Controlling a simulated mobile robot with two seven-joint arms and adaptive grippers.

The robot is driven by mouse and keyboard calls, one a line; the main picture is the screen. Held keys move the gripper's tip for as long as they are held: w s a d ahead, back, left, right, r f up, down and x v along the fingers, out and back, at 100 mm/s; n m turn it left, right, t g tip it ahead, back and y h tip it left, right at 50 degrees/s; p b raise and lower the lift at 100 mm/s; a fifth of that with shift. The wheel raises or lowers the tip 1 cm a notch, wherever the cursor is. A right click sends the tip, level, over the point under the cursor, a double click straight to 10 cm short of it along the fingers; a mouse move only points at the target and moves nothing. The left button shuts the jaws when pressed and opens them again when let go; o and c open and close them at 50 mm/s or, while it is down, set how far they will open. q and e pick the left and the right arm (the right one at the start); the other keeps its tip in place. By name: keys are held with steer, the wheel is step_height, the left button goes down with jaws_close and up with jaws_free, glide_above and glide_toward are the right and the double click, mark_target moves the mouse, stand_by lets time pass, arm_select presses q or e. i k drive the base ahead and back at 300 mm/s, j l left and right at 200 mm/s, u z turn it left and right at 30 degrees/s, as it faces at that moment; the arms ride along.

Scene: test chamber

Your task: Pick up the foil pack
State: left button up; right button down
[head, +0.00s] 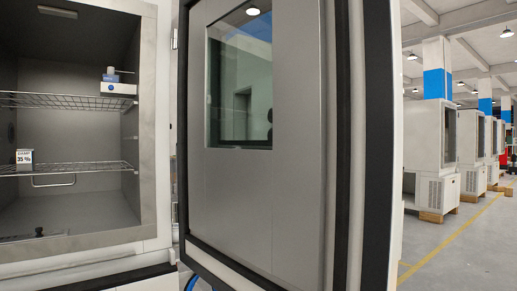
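I cannot make out a foil pack in the head view. An open test chamber (150,130) stands at the left with two wire racks inside. On the upper rack (50,100) sits a small white and blue device (118,84) near the right wall. On the lower rack (85,168) stands a small white card or box marked "35" (24,159) at the left. A small dark object (39,232) is low at the chamber's front left; I cannot tell what it is. Neither of my grippers is in view.
The chamber's large open door (300,180), with a window (240,90), fills the middle. A narrow gap separates it from the chamber body. Further chambers (430,160) stand on wooden blocks at the right, beside clear grey floor (470,250) with a yellow line.

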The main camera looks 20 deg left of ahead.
mark_target(25, 157)
steer(key=u, duration=2.05)
